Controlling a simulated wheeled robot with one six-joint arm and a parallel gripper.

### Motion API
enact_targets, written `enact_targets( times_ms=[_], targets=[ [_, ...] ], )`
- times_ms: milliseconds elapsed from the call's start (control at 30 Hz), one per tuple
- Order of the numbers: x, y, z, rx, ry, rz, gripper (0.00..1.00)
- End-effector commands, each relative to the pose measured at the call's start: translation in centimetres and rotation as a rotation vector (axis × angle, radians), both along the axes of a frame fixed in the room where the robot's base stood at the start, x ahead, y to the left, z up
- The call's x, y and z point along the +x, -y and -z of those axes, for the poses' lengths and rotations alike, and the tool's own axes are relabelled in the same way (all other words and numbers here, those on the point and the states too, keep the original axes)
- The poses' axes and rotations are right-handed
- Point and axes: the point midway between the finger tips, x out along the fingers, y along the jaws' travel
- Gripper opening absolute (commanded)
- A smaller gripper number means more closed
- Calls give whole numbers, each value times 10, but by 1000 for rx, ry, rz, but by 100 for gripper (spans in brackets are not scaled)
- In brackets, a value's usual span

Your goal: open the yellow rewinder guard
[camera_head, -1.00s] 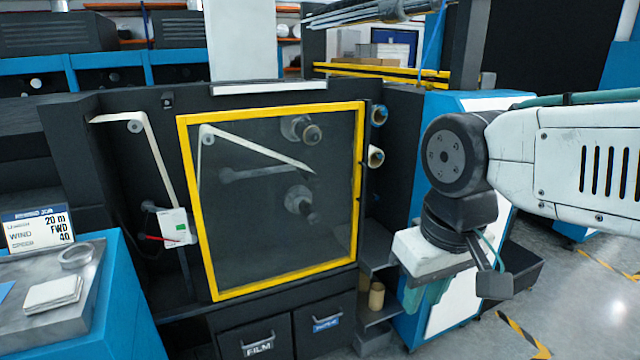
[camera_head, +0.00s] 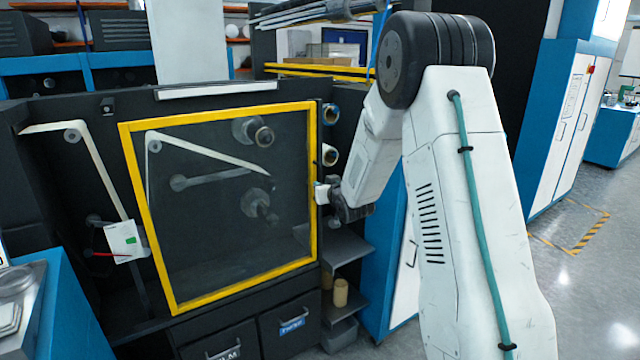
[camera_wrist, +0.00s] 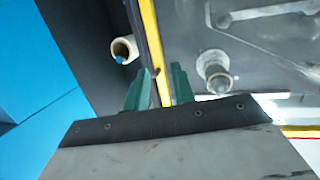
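The yellow-framed rewinder guard (camera_head: 222,292) with its clear panel is shut over the rollers in the head view. Its right frame bar runs down between my fingers in the wrist view (camera_wrist: 151,40). My gripper (camera_wrist: 161,72) has its two green fingers apart, one on each side of the bar. A small thin piece (camera_wrist: 157,86), perhaps the guard's handle, shows between them; contact cannot be told. In the head view my gripper (camera_head: 321,193) is at the guard's right edge, about mid-height, and its fingers are mostly hidden.
Two roll ends (camera_head: 330,155) stick out just right of the guard; one also shows in the wrist view (camera_wrist: 124,49). Below are a shelf (camera_head: 343,252) with a brown core (camera_head: 340,292) and drawers (camera_head: 285,325). A blue cabinet (camera_head: 390,270) stands to the right. Floor beyond is open.

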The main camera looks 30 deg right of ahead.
Motion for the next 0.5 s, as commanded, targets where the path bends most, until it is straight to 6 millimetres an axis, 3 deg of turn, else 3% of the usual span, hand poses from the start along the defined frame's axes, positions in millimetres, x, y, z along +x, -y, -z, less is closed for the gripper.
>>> enact_targets(
  times_ms=[33,200,367,500],
  targets=[
    [5,9,14,0,37,-2,25],
    [13,24,30,-4,142,-12,25],
    [22,28,33,-6,170,-16,25],
    [44,31,33,-7,171,-17,25]
  ],
)
